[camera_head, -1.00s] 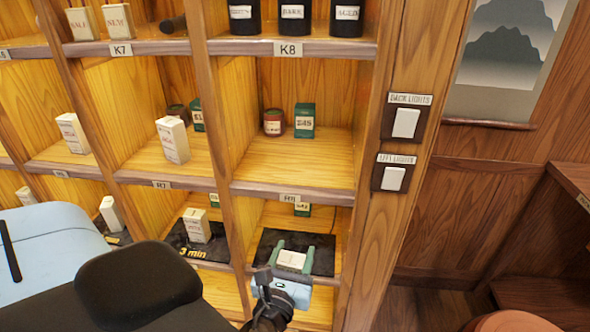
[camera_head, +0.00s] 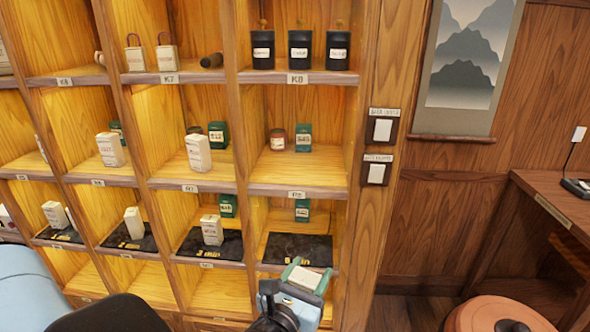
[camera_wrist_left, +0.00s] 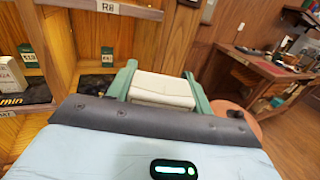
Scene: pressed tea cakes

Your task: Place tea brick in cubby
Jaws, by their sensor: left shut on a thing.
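My left gripper (camera_head: 303,277) has green fingers shut on a pale, off-white tea brick (camera_head: 304,279). In the left wrist view, the tea brick (camera_wrist_left: 162,89) sits between the two green fingers (camera_wrist_left: 160,88). In the head view, the gripper is in front of and just below the lower right cubby, which has a black mat (camera_head: 297,249) and a small green box (camera_head: 302,209) at its back. The brick appears outside the cubby, in front of its shelf edge. My right gripper is not in view.
The neighbouring cubby holds a white box (camera_head: 212,230) on a black mat. The cubby above holds a red-brown jar (camera_head: 278,139) and a green box (camera_head: 303,138). Light switches (camera_head: 380,148) are on the post at right. A round reddish-brown stool (camera_head: 495,316) stands lower right.

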